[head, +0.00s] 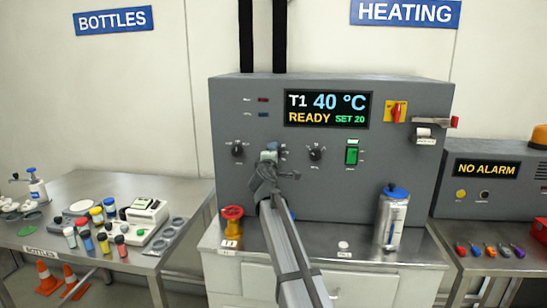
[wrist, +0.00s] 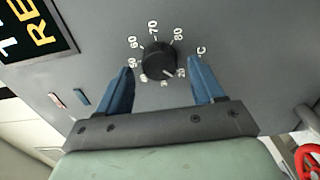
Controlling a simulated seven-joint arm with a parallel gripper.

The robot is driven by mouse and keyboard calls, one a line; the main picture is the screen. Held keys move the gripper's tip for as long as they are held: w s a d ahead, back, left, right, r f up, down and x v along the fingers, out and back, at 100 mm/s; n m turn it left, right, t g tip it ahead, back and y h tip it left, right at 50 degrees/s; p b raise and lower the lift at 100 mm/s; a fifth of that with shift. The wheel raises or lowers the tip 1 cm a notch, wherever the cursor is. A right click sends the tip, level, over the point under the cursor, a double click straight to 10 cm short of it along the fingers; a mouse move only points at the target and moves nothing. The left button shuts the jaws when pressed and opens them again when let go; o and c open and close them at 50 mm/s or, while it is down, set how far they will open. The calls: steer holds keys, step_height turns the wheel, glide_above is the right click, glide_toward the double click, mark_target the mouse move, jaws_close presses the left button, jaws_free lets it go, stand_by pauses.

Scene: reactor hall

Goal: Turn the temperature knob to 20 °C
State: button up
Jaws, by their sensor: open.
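The temperature knob (wrist: 157,58) is black and round, with a white scale around it marked 50 to 80 and °C; lower marks are small. Its white pointer line aims to the lower right in the wrist view, towards a mark that looks like 20. My gripper (wrist: 160,66) is open, its blue fingers on either side of the knob with small gaps showing. In the head view my gripper (head: 268,158) covers most of this knob on the grey panel. The display (head: 327,109) reads T1 40 °C, READY, SET 20.
Other black knobs sit left (head: 237,150) and right (head: 316,153) of my gripper. A green switch (head: 351,156) and a yellow-red switch (head: 395,111) are farther right. Below are a red valve wheel (head: 232,213) and a blue-capped canister (head: 392,217).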

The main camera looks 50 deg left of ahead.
steer(key=v, duration=1.3)
